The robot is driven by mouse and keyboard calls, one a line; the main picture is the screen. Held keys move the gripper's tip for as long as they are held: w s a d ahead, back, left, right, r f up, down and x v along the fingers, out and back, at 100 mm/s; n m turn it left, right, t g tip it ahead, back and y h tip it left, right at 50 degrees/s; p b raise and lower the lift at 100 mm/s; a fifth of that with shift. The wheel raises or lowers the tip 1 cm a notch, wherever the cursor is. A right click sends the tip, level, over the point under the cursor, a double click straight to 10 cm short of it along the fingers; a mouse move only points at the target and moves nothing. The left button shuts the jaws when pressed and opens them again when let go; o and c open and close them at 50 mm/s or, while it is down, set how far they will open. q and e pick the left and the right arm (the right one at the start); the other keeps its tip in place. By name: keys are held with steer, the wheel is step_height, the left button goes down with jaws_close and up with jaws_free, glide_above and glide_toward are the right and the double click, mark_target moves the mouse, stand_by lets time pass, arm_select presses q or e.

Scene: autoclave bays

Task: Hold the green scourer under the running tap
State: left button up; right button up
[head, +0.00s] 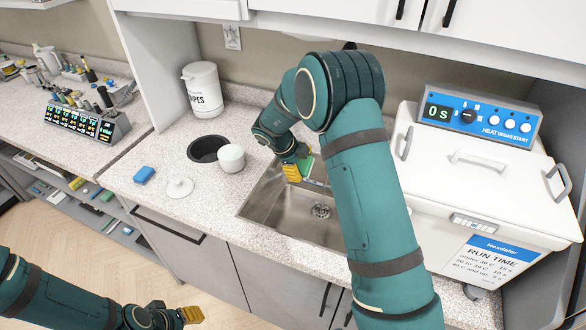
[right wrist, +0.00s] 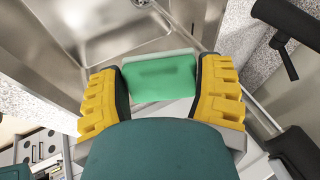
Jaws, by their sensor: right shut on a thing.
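The green scourer (right wrist: 160,78) is between the two yellow fingers of my right gripper (right wrist: 160,95), which is shut on it. In the head view the right gripper (head: 298,171) is over the back left part of the steel sink (head: 285,208), and a bit of green shows beside its fingers. In the wrist view a black fitting (right wrist: 285,45) stands to the right of the scourer; I cannot tell whether it is the tap. No running water is visible. My left gripper (head: 180,316) is low at the bottom, away from the counter; its jaw opening is unclear.
Left of the sink are a white cup (head: 231,158), a dark round opening (head: 205,149), a white lid-like disc (head: 180,187) and a blue sponge (head: 144,174). A wipes tub (head: 203,90) stands behind. A white heated bath (head: 470,180) fills the right side.

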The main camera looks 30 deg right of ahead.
mark_target(312, 161)
steer(key=d+b, duration=0.1)
steer(key=d, duration=0.1)
steer(key=d+f, duration=0.1)
steer(key=d, duration=0.1)
steer(key=shift+w+b, duration=0.1)
steer(key=shift+b, duration=0.3)
steer(key=shift+d, duration=0.35)
steer(key=shift+w+d+f+p, duration=0.15)
steer(key=shift+d+p, duration=0.35)
steer(key=shift+d, duration=0.4)
steer(key=shift+w+d+f+p, duration=0.15)
steer(key=shift+d+p, duration=0.35)
steer(key=shift+d, duration=0.35)
steer(key=shift+s, duration=0.1)
steer(key=shift+a, duration=0.1)
steer(key=shift+s+a+p, duration=0.15)
steer(key=shift+a+p, duration=0.35)
steer(key=shift+a, duration=1.45)
steer(key=shift+s+a+p, duration=0.15)
steer(key=shift+a+p, duration=0.35)
steer(key=shift+a, duration=1.45)
